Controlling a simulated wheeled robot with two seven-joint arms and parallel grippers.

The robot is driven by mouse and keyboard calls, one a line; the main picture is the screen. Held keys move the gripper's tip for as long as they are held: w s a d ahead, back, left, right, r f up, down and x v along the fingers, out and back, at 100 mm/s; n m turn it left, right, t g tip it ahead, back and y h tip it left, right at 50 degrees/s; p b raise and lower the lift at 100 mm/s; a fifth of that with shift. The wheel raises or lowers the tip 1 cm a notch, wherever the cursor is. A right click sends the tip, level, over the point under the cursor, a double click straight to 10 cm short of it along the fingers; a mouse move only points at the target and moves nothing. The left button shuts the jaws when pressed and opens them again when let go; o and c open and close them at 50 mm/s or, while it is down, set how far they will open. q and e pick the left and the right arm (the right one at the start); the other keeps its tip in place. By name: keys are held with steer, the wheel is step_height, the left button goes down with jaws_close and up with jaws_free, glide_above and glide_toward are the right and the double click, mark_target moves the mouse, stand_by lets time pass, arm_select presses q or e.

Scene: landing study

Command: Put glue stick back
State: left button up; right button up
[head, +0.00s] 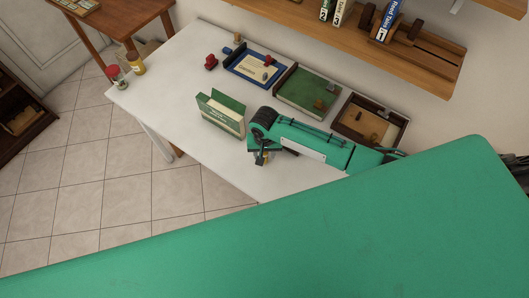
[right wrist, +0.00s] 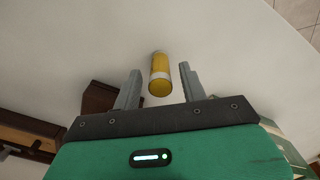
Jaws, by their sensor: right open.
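A yellow cylinder with a pale band, which looks like the glue stick (right wrist: 160,75), shows between the fingertips of my right gripper (right wrist: 160,84) in the right wrist view. The fingers are open, with a gap on each side of it. In the head view my right gripper (head: 266,156) is low over the front part of the white desk (head: 180,85), and a bit of yellow (head: 259,158) shows beside its fingers. My arm hides part of the desk there. My left gripper is not in view.
A blue tray (head: 238,72), a green tray (head: 300,97) and a brown tray (head: 350,130) line the desk's back.

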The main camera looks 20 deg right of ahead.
step_height(320, 180, up, 12)
steer(key=b, duration=0.1)
steer(key=shift+b, duration=0.35)
steer(key=shift+r, duration=0.1)
